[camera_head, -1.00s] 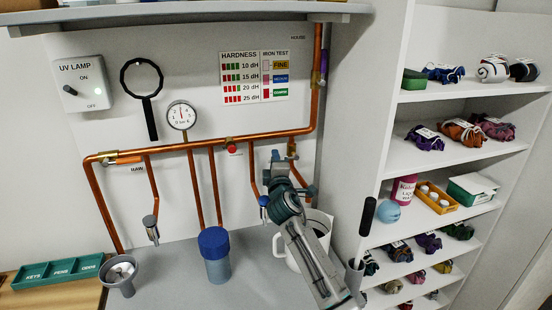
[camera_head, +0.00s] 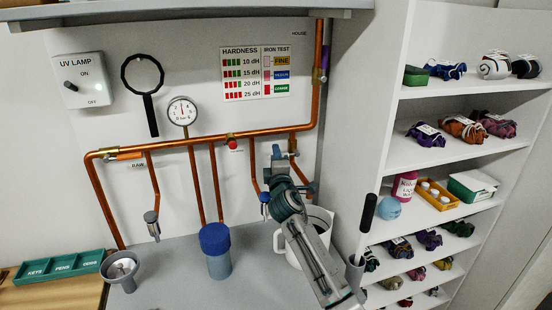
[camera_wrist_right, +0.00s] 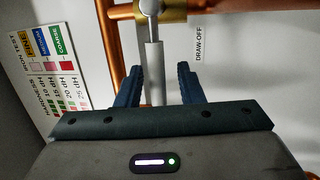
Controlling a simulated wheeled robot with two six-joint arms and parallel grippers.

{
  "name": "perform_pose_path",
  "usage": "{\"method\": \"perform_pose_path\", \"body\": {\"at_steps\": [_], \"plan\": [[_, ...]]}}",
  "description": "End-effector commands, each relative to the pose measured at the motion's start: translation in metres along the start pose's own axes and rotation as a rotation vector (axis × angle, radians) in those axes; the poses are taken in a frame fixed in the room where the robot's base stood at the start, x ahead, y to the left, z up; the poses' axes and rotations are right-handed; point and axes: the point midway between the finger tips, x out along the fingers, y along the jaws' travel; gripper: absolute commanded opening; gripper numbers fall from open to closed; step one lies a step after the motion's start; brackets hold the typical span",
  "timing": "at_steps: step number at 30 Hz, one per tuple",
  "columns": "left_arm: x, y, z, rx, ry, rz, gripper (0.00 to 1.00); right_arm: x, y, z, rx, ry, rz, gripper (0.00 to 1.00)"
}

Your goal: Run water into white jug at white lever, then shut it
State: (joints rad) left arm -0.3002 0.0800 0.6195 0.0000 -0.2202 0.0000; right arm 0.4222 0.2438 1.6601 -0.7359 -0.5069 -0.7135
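The white jug (camera_head: 319,221) stands on the grey counter at the foot of the pipes, partly hidden behind my right arm. My right gripper (camera_head: 278,152) is up by the copper draw-off pipe, above and to the left of the jug. In the right wrist view, the pale lever (camera_wrist_right: 155,72) hangs from the brass valve (camera_wrist_right: 160,10) and lies between the two dark fingers of my gripper (camera_wrist_right: 160,85). Gaps show on both sides of the lever, so the gripper is open around it. The spout and any water are not clear to see. My left gripper is not in view.
A blue-capped filter vessel (camera_head: 215,250) and a grey funnel cup (camera_head: 121,270) stand on the counter to the left. A dark-handled tool stands in a grey holder (camera_head: 354,272) to the right of the jug. Shelves (camera_head: 465,210) with small bundles fill the right side.

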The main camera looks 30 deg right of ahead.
Motion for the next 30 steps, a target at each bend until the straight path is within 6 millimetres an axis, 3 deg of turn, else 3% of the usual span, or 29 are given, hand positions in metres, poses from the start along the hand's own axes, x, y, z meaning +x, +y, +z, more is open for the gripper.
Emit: {"method": "perform_pose_path", "body": {"at_steps": [5,18,24,30], "plan": [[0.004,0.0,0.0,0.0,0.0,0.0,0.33,-0.009,-0.001,0.0,0.0,0.001,0.002,0.34],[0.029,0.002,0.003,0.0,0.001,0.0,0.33,-0.091,-0.003,-0.001,0.001,0.002,0.0,0.34],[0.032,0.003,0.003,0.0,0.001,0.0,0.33,-0.107,-0.001,0.0,0.001,0.0,0.0,0.34],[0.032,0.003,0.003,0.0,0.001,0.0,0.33,-0.108,0.0,0.0,0.0,0.0,0.0,0.34]]}}
